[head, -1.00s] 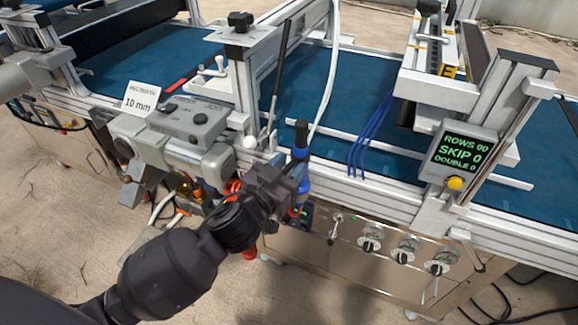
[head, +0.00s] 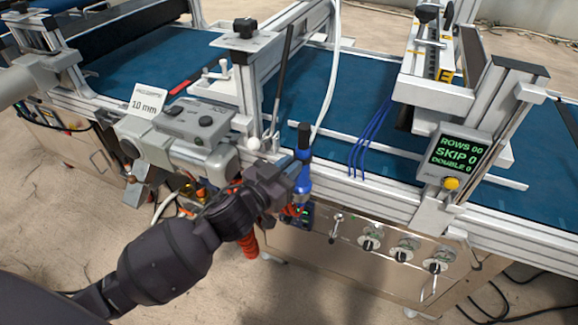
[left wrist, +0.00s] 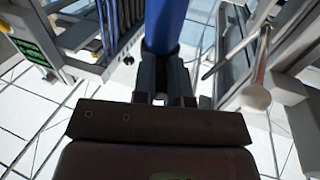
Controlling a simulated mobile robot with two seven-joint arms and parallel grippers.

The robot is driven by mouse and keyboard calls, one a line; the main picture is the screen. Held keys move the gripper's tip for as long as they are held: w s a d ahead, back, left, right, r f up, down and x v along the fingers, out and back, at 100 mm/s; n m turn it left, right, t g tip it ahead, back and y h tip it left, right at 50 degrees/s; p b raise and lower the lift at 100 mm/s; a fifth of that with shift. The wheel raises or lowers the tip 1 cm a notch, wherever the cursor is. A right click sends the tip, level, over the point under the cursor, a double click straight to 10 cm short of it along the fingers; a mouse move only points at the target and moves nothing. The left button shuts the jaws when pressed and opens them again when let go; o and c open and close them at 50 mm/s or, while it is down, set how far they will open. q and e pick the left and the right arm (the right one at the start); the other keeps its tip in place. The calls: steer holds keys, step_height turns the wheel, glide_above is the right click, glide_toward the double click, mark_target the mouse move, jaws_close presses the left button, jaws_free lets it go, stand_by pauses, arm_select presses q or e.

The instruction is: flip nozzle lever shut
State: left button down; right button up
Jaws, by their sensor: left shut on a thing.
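My left gripper (head: 292,180) is shut on an upright blue tool (head: 303,188) with a black top, at the front rail of the seeder. In the left wrist view the blue body (left wrist: 162,25) stands between the two fingertips (left wrist: 163,80). A white ball knob (head: 253,143) on a lever is just left of the gripper, apart from it, and it also shows in the left wrist view (left wrist: 256,97). A small metal lever (head: 337,222) sits on the front panel, right of the gripper. I cannot tell which one is the nozzle lever. My right gripper is out of view.
A grey box with knobs (head: 190,122) and a 10 mm card (head: 146,102) are to the left. A display (head: 457,150) stands at right, above panel knobs (head: 403,252). The blue belt (head: 350,90) lies behind the rail.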

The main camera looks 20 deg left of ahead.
arm_select(q)
steer(key=shift+w+a+r+m+h+p, duration=0.1)
steer(key=shift+a+r+m+h+p, duration=0.1)
steer(key=shift+m+h+p, duration=0.3)
steer(key=shift+f+g+h, duration=0.1)
steer(key=shift+g+h, duration=0.2)
steer(key=shift+f, duration=0.1)
steer(key=c, duration=1.1)
jaws_free()
steer(key=shift+c, duration=0.2)
